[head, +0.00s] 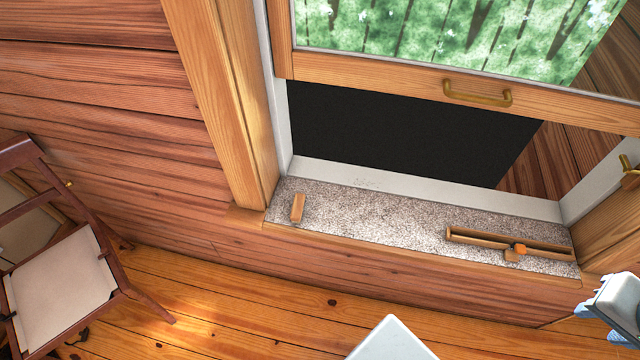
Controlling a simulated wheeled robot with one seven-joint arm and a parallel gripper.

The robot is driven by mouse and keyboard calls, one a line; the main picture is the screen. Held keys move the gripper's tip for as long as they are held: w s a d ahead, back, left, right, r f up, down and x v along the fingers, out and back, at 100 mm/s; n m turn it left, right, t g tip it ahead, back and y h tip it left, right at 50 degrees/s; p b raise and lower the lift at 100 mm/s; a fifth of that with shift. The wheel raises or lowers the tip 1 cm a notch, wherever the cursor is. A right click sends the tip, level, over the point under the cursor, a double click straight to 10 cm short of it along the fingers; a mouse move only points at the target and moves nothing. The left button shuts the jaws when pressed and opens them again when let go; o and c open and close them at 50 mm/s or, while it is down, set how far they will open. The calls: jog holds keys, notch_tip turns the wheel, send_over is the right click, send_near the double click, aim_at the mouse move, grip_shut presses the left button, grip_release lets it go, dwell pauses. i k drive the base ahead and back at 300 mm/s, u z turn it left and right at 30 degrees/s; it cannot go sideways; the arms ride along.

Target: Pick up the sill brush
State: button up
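A small wooden block (297,208), which looks like the sill brush, lies at the left end of the speckled stone sill (370,215). Its bristles cannot be made out. My gripper (603,325) is at the right edge of the head view, partly cut off, in front of the sill's right end and far from the block. Its blue fingertips look apart, with nothing seen between them.
Above is a raised window sash (400,82) with a brass handle (477,93). A chair (65,275) stands at left. The sill's middle is clear.

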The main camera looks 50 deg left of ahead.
aim_at(297, 209)
jog(key=u, duration=2.25)
